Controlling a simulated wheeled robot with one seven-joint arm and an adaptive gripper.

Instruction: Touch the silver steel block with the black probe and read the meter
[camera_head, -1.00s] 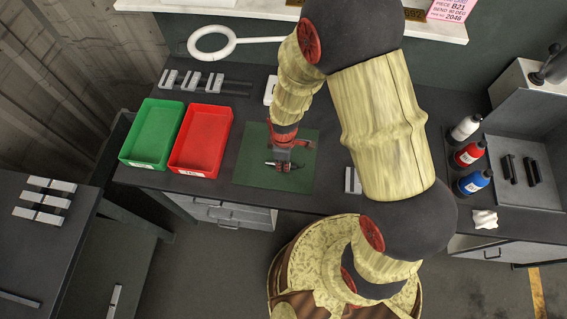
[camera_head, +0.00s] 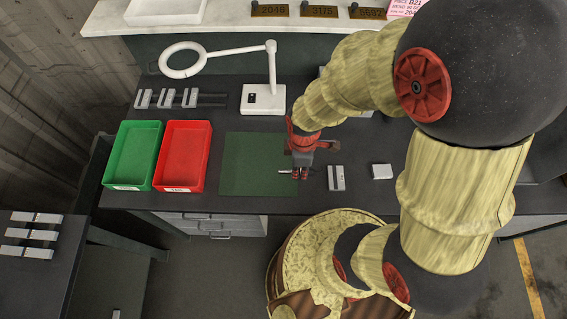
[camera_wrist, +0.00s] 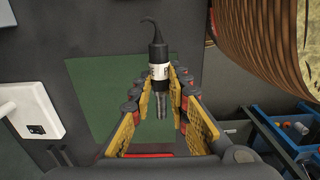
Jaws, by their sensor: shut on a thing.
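My gripper (camera_head: 301,172) points down just past the right edge of the green mat, above the bench. In the wrist view, its yellow-padded fingers (camera_wrist: 161,108) are shut on the black probe (camera_wrist: 158,56), which has a white label band, a silver part between the fingers and a dark curled cable end. In the head view the probe is small and partly hidden by the gripper. A silver-grey block (camera_head: 336,178) with a dark mark stands just right of my gripper, apart from it. I cannot tell whether it is the steel block or the meter. No reading is legible.
The green mat (camera_head: 250,165) is bare. A white box (camera_head: 382,171) lies further right. A magnifier lamp base (camera_head: 263,98) stands behind; green (camera_head: 132,154) and red (camera_head: 182,156) trays sit left. Several silver pieces (camera_head: 166,98) rest on a rack at back left.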

